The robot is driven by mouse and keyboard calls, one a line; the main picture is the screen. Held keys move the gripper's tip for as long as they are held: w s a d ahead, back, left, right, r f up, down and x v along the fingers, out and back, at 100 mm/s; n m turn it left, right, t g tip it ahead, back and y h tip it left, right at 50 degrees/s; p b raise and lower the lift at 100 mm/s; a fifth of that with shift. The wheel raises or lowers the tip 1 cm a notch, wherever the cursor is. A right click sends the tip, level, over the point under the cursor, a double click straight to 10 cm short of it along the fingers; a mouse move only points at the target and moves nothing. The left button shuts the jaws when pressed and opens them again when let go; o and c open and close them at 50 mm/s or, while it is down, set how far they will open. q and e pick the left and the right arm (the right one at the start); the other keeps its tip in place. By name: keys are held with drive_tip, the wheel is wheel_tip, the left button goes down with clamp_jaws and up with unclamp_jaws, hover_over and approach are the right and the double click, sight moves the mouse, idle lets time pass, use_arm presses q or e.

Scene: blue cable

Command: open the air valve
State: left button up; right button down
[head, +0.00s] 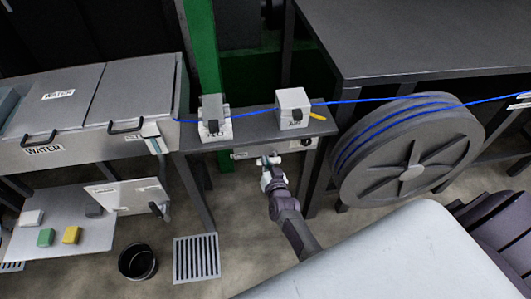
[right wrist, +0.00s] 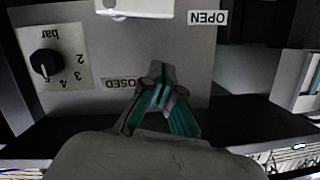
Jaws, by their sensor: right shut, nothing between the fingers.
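The valve panel (right wrist: 225,75) hangs under the front edge of the bench and appears upside down in the right wrist view. It carries an OPEN label (right wrist: 208,18) and a partly hidden CLOSED label (right wrist: 122,83). A pale block-like part (right wrist: 138,7), cut off by the top edge, sits beside the OPEN label; I cannot tell whether it is the valve handle. My right gripper (head: 267,160) is in front of the panel, below the bench. Its fingers (right wrist: 163,88) are shut and empty, covering the end of the CLOSED label. My left gripper is not in view.
A black pressure knob (right wrist: 46,63) marked bar is on the same panel. The AIR box (head: 293,103) and another box (head: 214,120) stand on the bench, joined by the blue cable (head: 255,113). A large cable reel (head: 460,150) stands to the right. A black bucket (head: 137,262) is on the floor.

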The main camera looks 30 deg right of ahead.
use_arm(q)
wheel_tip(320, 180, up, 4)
drive_tip(key=p, duration=0.3)
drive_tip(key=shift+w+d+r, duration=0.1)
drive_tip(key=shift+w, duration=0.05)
use_arm(e)
drive_tip(key=v, duration=0.6)
drive_tip(key=shift+r, duration=0.15)
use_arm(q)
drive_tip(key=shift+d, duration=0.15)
use_arm(e)
drive_tip(key=shift+a, duration=0.1)
